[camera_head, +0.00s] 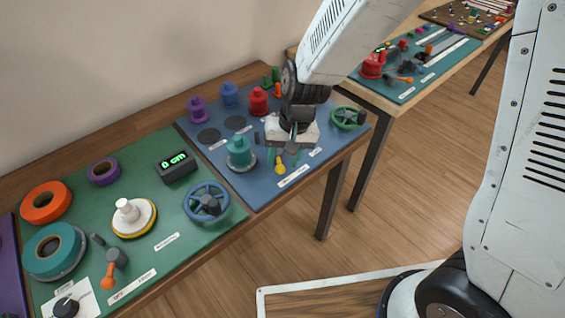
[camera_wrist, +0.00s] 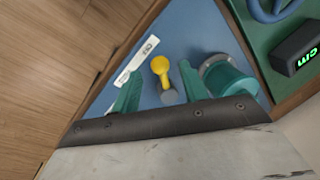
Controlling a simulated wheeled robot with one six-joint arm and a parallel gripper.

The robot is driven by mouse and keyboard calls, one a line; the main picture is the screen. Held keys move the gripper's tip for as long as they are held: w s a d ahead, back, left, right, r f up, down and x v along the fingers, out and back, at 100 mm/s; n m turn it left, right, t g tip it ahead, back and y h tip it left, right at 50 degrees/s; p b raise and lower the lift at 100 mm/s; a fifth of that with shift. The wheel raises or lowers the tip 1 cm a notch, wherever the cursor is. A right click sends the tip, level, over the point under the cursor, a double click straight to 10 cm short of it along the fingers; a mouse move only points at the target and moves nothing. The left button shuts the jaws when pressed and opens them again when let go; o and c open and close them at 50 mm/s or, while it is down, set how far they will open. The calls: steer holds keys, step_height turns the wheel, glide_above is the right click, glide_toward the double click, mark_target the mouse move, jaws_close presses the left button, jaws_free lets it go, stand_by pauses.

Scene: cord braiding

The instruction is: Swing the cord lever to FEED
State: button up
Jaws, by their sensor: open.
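A lever with a yellow knob (camera_head: 280,168) stands near the front edge of the blue mat, and I take it for the cord lever. In the wrist view its yellow knob (camera_wrist: 159,66) and short yellow arm run toward a grey pivot (camera_wrist: 168,97). My gripper (camera_head: 281,160) is open above the blue mat with its teal fingers pointing down. In the wrist view the lever shows between the open fingers of my gripper (camera_wrist: 160,73), with a gap on each side. Contact with it cannot be told. A white label (camera_wrist: 136,60) lies beside the lever; its lettering is too small to read.
A teal spool (camera_head: 240,152) stands close to the left of the lever and near one finger in the wrist view (camera_wrist: 228,78). A green handwheel (camera_head: 348,117) is to the right. The green mat (camera_head: 160,215) on the left holds several other parts.

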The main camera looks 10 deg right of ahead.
steer(key=shift+a+f, duration=0.25)
steer(key=shift+f, duration=0.9)
jaws_close()
